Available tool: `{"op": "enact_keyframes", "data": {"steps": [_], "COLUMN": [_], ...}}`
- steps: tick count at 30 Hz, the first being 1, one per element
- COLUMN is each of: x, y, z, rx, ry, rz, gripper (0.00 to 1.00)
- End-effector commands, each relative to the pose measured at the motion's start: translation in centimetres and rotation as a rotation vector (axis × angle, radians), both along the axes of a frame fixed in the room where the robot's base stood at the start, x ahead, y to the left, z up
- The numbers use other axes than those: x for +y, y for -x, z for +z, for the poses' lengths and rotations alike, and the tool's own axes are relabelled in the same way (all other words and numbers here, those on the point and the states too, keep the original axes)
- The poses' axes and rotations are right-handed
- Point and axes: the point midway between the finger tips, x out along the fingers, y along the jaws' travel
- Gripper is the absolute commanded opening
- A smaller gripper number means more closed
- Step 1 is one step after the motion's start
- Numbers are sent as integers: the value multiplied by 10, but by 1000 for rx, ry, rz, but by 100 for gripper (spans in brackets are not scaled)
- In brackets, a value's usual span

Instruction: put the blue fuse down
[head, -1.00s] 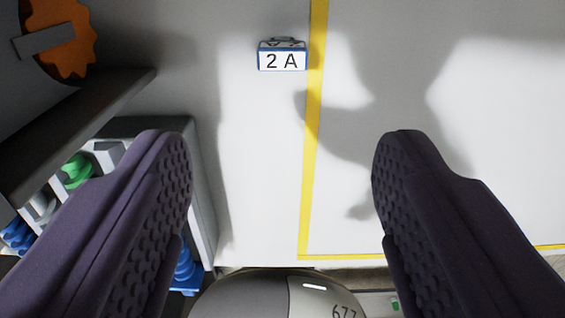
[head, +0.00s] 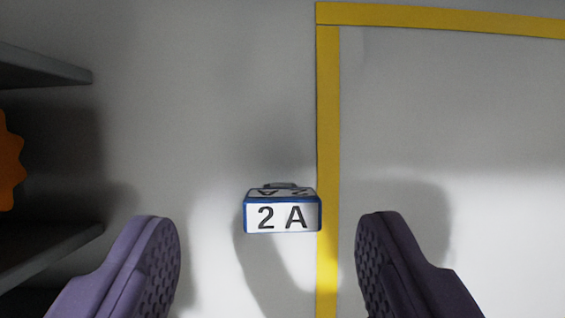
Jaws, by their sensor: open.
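The blue fuse (head: 283,212) is a small block with a blue edge, a white face reading "2 A" and a small handle on top. It stands on the pale surface at the left edge of a yellow line, near the middle of the head view. My gripper (head: 268,225) is open, one finger to the left of the fuse and one to the right. Both fingers look clear of it, with a gap on each side. Nothing is held between them.
A yellow line (head: 328,110) runs up the surface and turns right at the top, bounding a clear pale area (head: 450,110). Dark shelves (head: 45,68) stand at the left edge, with an orange toothed part (head: 8,165) between them.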

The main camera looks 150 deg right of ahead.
Motion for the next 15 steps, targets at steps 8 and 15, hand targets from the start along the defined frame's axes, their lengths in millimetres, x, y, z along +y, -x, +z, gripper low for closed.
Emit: {"op": "enact_keyframes", "data": {"steps": [8,15], "x": [-1,0], "y": [-16,-19], "z": [-42,-45], "rx": [1,0], "ry": [1,1], "rz": [2,2], "gripper": [64,64]}}
